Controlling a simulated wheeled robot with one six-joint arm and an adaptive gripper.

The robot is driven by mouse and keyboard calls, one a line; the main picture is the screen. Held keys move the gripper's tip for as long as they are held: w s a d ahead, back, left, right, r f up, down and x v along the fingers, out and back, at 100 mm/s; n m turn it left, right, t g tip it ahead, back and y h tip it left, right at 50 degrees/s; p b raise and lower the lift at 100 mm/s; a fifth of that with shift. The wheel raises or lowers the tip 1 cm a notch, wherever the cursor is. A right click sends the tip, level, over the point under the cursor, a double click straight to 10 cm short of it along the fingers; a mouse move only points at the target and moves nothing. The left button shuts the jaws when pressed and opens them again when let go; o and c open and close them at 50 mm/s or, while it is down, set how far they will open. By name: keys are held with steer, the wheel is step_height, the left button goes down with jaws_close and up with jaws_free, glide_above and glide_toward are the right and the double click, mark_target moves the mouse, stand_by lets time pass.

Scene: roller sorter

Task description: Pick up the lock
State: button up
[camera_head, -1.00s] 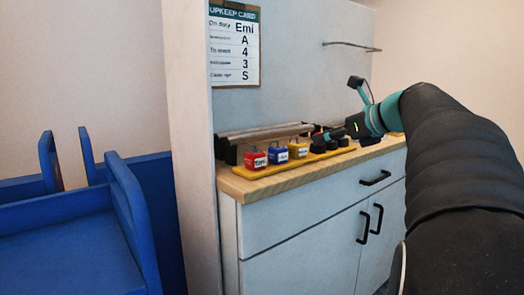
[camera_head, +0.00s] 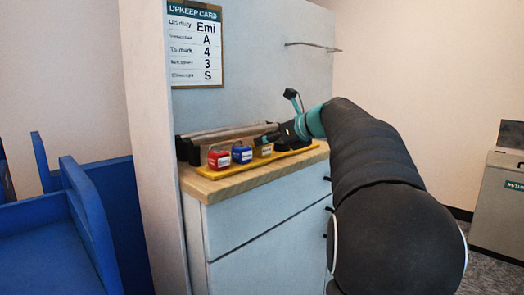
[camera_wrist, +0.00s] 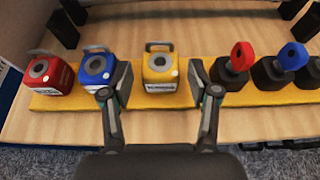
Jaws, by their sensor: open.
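Three padlocks stand in a row on a yellow tray (camera_wrist: 150,126): a red lock (camera_wrist: 52,74) at the left, a blue lock (camera_wrist: 97,70) in the middle and a yellow lock (camera_wrist: 160,70) at the right. In the head view the red lock (camera_head: 222,158), blue lock (camera_head: 242,153) and yellow lock (camera_head: 264,149) carry labels too small to read. My gripper (camera_wrist: 160,82) is open, with its fingers on either side of the yellow lock and a gap on each side. Its left finger is close to the blue lock.
Black holders with a red key (camera_wrist: 242,56) and a blue key (camera_wrist: 294,54) stand on the tray's right. The wooden counter (camera_head: 225,187) has a roller rack (camera_head: 205,137) behind the locks. An upkeep card (camera_head: 195,45) hangs above. A grey bin (camera_head: 497,205) stands at right.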

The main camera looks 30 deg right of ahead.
steer(key=x, duration=0.3)
steer(key=shift+w+a+f, duration=0.15)
steer(key=shift+w+f, duration=0.15)
steer(key=shift+f, duration=0.05)
steer(key=shift+c, duration=0.2)
steer(key=c, duration=1)
steer(key=shift+r, duration=0.1)
